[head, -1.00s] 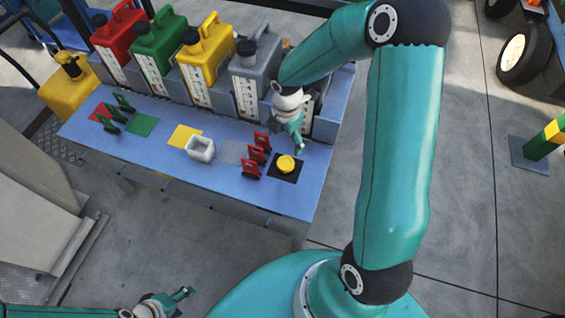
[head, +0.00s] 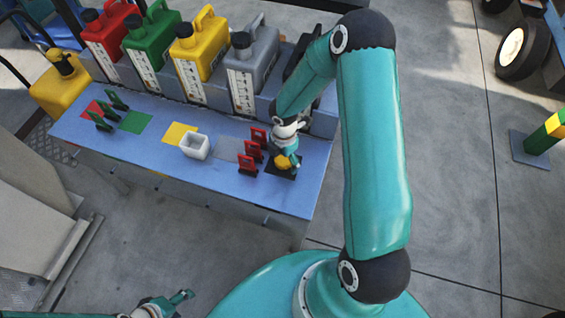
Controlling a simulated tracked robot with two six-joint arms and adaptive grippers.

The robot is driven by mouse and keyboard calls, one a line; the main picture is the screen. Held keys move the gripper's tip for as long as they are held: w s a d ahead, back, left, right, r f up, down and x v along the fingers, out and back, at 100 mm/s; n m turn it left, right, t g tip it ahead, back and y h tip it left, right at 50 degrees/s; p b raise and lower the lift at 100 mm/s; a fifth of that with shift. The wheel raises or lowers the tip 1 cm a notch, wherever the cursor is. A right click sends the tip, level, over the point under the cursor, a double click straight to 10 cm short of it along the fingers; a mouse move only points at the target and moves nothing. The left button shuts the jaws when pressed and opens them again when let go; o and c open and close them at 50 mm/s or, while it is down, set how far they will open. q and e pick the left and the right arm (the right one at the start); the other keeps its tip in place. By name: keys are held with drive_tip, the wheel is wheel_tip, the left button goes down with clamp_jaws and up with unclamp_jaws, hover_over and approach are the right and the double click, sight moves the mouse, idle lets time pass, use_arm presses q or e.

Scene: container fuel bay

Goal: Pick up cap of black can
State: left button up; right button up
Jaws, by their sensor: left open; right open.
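A yellow cap (head: 283,162) sits on the black square (head: 290,173) at the right end of the blue bench. My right gripper (head: 292,159) is down at this cap, open, and partly covers it; I cannot tell whether it touches. The black can (head: 303,58) stands at the right end of the row of cans, mostly hidden behind my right arm, and its top cannot be made out. My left gripper (head: 182,297) is open and empty at the bottom left, well away from the bench.
Red stands (head: 247,165) are close to the left of my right gripper. A white open box (head: 195,145) stands mid-bench. Red, green, yellow (head: 197,62) and grey (head: 252,75) cans line the back. Green stands (head: 104,121) are at the left end.

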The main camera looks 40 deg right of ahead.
drive_tip(key=shift+f, duration=0.1)
drive_tip(key=c, duration=1.1)
drive_tip(key=shift+o, duration=0.2)
